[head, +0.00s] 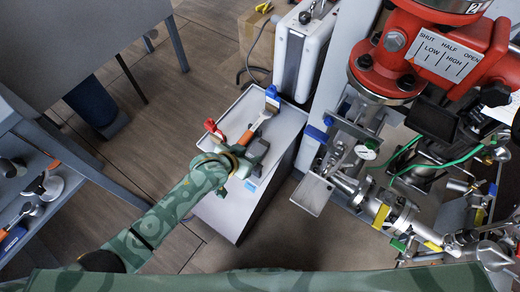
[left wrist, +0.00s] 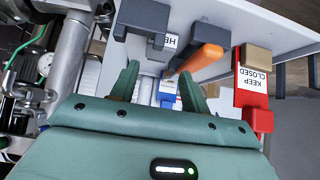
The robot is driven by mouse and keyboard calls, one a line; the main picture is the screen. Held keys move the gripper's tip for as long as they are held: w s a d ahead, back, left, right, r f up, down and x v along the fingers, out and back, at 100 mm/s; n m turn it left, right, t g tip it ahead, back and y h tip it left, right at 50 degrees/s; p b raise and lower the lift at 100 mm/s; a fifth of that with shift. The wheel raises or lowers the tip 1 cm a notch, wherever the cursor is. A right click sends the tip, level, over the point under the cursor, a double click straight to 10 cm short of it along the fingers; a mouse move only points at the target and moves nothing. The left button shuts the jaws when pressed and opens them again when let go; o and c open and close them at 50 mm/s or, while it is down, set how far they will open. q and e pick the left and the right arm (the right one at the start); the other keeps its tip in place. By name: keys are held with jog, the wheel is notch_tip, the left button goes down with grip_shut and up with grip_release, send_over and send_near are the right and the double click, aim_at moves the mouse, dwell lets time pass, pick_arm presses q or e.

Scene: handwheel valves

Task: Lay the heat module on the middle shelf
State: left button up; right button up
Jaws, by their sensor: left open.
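A dark grey block-like piece (left wrist: 143,20) with a white label reading "HE", partly cut off, stands on the pale cabinet top in the left wrist view; I take it to be the heat module. My left gripper (left wrist: 160,88) is open and empty. Its two green fingers are apart, just short of the grey piece. In the head view the left gripper (head: 240,153) is over the near part of the cabinet top, and the dark piece (head: 259,148) is beside it, partly hidden. I cannot tell which surface is the middle shelf. My right gripper is not in view.
A red piece (left wrist: 252,90) tagged "KEEP CLOSED" is nearby. The cabinet top (head: 238,115) has bare room at its far left. Red valve equipment (head: 400,45) and piping stand at right.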

aim_at(257, 151)
pick_arm(q)
jog(key=shift+b+x, duration=0.3)
jog(key=shift+x, duration=0.65)
jog(key=shift+w+d+f+b, duration=0.1)
jog(key=shift+f+b, duration=0.2)
jog(key=shift+f, duration=0.05)
jog(key=b+x, duration=0.1)
jog(key=x, duration=0.1)
jog(key=b+x, duration=0.2)
jog(key=shift+s+f, duration=0.2)
jog(key=shift+f, duration=0.05)
jog(key=shift+w+d+f+b, duration=0.1)
jog(key=shift+w+b, duration=0.15)
jog(key=shift+b, duration=0.1)
jog(key=shift+r, duration=0.25)
jog(key=c, duration=0.7)
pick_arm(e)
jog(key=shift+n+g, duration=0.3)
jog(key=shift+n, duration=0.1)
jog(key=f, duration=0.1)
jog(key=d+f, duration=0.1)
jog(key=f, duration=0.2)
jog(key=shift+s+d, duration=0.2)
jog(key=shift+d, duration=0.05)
pick_arm(q)
jog(key=shift+c, duration=0.2)
